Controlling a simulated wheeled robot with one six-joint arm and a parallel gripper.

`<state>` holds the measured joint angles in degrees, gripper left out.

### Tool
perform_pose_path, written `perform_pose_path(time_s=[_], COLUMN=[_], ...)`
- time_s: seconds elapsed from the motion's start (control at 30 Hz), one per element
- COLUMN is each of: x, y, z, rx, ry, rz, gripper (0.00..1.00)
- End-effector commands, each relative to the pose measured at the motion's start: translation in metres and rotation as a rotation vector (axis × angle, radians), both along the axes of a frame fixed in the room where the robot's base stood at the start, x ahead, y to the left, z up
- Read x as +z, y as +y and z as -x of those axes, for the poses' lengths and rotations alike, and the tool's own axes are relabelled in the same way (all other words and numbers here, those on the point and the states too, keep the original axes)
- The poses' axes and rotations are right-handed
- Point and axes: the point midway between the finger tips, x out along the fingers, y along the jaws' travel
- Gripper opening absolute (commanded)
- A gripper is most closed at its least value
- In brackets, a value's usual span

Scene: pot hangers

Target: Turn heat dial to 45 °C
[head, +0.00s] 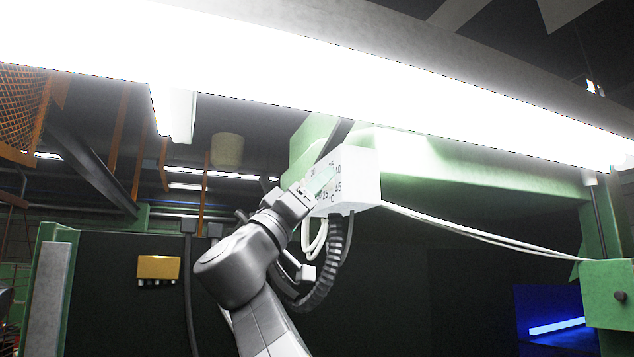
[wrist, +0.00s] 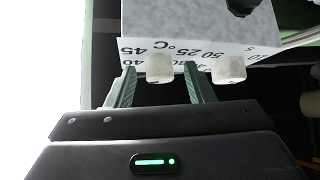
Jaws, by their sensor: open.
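The white control box (head: 362,178) is mounted under the green beam. In the wrist view, the control box (wrist: 200,28) has black scale marks and two white knobs. The left knob, the heat dial (wrist: 158,68), sits beside "45" and "°C" print. My gripper (wrist: 160,72) is open, with its two green fingers on either side of the heat dial in the picture. I cannot tell whether they touch it. The dial's pointer and setting cannot be made out. In the head view, my gripper (head: 318,184) is at the box's front and covers part of its face.
The second white knob (wrist: 228,68) is just right of my right finger. A glaring lamp (head: 330,85) spans above the box. White cables (head: 480,233) run right from it, and a dark ribbed hose (head: 333,270) hangs below, close to my arm.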

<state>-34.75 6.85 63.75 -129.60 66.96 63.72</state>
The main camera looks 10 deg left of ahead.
Motion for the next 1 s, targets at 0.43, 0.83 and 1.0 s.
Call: perform_pose_path(time_s=[0.43,0.83,1.0], x=[-0.0001,-0.0043,-0.0072], y=[-0.0002,0.0004,0.0018], z=[-0.0003,-0.0014,-0.0034], rx=[0.0,0.001,-0.001], ry=[0.0,-0.05,-0.134], rz=[0.0,-0.034,-0.091], gripper=[0.07,0.04,0.04])
